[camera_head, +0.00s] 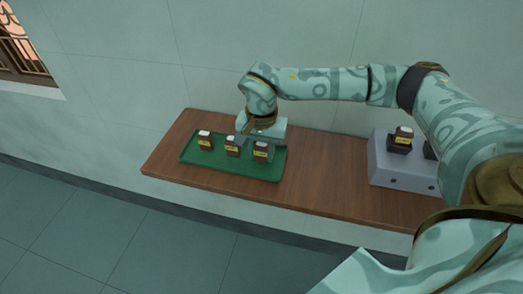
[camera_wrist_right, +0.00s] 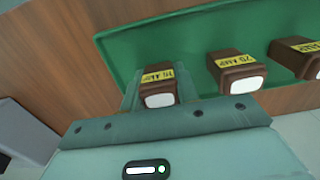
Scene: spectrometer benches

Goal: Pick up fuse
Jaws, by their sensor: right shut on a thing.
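Several brown fuses with white tops and yellow labels are in view. Three are at the green tray (camera_head: 240,172): a left one (camera_head: 205,141), a middle one (camera_head: 232,147) and a right one (camera_head: 260,152). My right gripper (camera_head: 259,147) comes down from above and is shut on the right fuse. In the right wrist view this fuse (camera_wrist_right: 158,86) sits between the fingers, near the tray's end. The middle fuse (camera_wrist_right: 236,72) and the left fuse (camera_wrist_right: 297,57) stand beside it, apart from the fingers. I cannot tell whether the held fuse touches the tray. My left gripper is not in view.
The tray lies on a brown wooden bench (camera_head: 325,180) against the wall. A grey box (camera_head: 393,175) stands at the bench's right, with a fuse (camera_head: 403,136) in a dark holder on top. My right arm partly covers the box. Bench between tray and box is clear.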

